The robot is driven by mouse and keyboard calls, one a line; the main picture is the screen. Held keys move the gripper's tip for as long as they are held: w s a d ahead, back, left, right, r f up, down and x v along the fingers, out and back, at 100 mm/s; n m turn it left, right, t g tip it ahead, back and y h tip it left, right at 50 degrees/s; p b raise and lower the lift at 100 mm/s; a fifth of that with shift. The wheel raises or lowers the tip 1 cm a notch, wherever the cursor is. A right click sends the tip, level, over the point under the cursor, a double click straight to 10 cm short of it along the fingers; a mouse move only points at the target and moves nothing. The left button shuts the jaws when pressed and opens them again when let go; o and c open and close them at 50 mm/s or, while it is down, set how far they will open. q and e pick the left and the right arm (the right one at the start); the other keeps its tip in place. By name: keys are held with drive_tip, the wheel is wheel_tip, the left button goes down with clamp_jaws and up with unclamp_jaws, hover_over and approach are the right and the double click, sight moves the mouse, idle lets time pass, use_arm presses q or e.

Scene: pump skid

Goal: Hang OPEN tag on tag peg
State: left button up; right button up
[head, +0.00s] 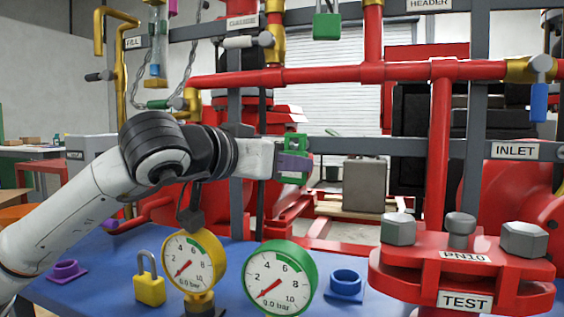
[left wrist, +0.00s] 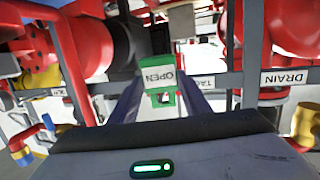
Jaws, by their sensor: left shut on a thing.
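My left gripper (head: 298,163) is shut on the green OPEN tag (head: 293,142), holding it up in front of the grey frame rail. In the left wrist view the OPEN tag (left wrist: 158,78) sits between the fingertips of the left gripper (left wrist: 162,95), its lettering upside down. A partly hidden label reading "TA" (left wrist: 207,82) is on the rail just beside the tag. I cannot make out the tag peg itself in either view. My right gripper is not in view.
A blue table (head: 225,245) carries a yellow padlock (head: 150,289), a yellow gauge (head: 190,264), a green gauge (head: 278,277) and a blue ring part (head: 345,284). A red TEST flange (head: 465,275) stands at the right. A red pipe (head: 330,75) crosses above the gripper.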

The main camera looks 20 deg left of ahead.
use_arm(q)
drive_tip(key=shift+f+b, duration=0.3)
drive_tip(key=shift+f, duration=0.35)
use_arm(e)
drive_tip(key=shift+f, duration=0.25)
use_arm(q)
drive_tip(key=o, duration=1.1)
drive_tip(key=shift+d, duration=0.1)
drive_tip(key=v, duration=0.7)
drive_tip(key=r+p+v, duration=0.1)
drive_tip(key=v, duration=0.2)
drive_tip(key=shift+s, duration=0.25)
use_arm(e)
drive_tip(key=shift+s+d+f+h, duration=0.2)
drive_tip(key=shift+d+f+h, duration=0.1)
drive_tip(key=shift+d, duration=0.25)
